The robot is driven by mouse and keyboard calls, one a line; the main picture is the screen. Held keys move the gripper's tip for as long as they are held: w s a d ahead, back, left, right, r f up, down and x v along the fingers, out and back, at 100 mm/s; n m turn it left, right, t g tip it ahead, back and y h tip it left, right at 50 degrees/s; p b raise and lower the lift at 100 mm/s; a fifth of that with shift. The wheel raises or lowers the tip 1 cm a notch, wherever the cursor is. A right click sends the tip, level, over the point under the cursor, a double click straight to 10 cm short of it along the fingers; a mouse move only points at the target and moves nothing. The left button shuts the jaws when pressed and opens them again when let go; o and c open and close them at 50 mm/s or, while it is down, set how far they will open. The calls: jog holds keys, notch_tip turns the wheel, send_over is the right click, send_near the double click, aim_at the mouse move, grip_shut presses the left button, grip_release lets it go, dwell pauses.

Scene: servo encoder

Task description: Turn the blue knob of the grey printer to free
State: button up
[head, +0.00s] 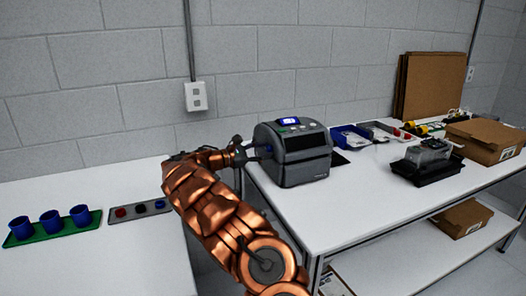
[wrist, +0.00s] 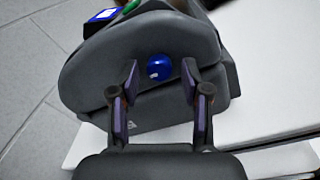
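The grey printer (head: 300,155) stands on the white table, with a small lit blue screen on top. In the wrist view its side panel (wrist: 95,70) fills the middle. The round blue knob (wrist: 159,67) is on that side, with a small white mark on its left part. My gripper (wrist: 160,75) is open, one finger on each side of the knob, with gaps between fingers and knob. In the head view my gripper (head: 252,152) is at the printer's left side and the knob is mostly hidden there. I cannot read any label beside the knob.
A left table holds a green tray (head: 50,232) with blue cups and a grey strip (head: 138,210) with knobs. Right of the printer are a blue bin (head: 350,137), a black device (head: 428,160) and a cardboard box (head: 485,140). A gap separates the tables.

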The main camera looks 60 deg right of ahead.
grip_shut()
jog(key=shift+f+b, duration=0.15)
jog(key=shift+b, duration=0.2)
jog(key=shift+m+g+b, duration=0.4)
jog(key=shift+m+b, duration=6.7)
jog(key=shift+b, duration=0.65)
jog(key=shift+o, duration=1)
grip_release()
